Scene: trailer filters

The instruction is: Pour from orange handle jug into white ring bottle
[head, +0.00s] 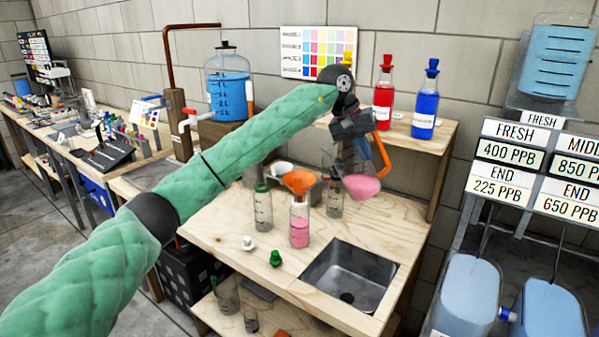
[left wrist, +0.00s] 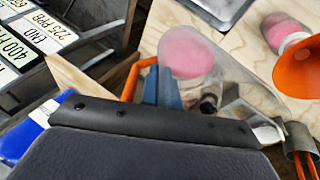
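My left gripper (head: 362,150) is shut on the orange handle jug, a clear jug with pink liquid (head: 362,187) and an orange handle (head: 382,153). The jug is held tilted above the bench, right of the orange funnel (head: 299,182). In the left wrist view the fingers (left wrist: 165,88) are at the jug's handle (left wrist: 131,82), with pink liquid (left wrist: 187,58) inside. The funnel sits in the mouth of a clear bottle (head: 299,230) partly filled with pink; I take this for the white ring bottle. No falling stream is discernible. My right gripper is not in view.
A green-ringed bottle (head: 263,208) stands left of the funnel bottle, and another clear bottle (head: 335,197) behind it. A white stopper (head: 248,243) and a green stopper (head: 276,258) lie in front. A sink (head: 348,276) is at the front right. Red (head: 383,97) and blue (head: 425,105) bottles stand on a shelf.

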